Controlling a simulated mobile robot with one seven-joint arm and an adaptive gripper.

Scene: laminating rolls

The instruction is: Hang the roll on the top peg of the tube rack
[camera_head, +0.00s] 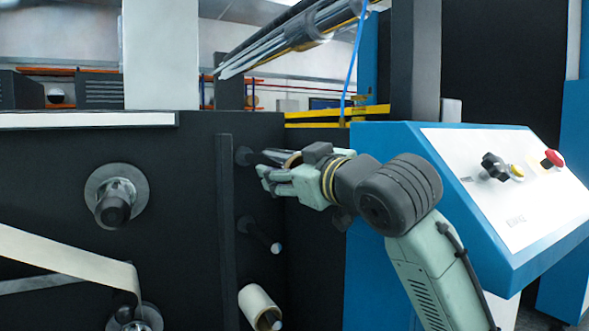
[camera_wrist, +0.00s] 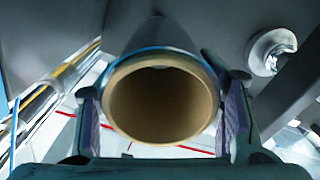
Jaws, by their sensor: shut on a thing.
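My gripper (camera_head: 268,168) is shut on a roll (camera_head: 292,160), whose tan rim shows between the fingers in the head view. In the wrist view the roll (camera_wrist: 116,76) shows its open cardboard end between my two fingers (camera_wrist: 160,115). The tube rack is a dark upright (camera_head: 226,240) with pegs on its right. The top peg (camera_head: 243,156) is just left of my fingertips, at about their height. The middle peg (camera_head: 262,235) is bare. Whether the held roll touches or surrounds the top peg is hidden.
Another roll (camera_head: 257,305) hangs on the low peg. A dark spindle (camera_head: 115,200) with a round flange stands out of the machine panel at left, above a web of pale film (camera_head: 70,262). The blue control console (camera_head: 400,150) stands close to my arm at right.

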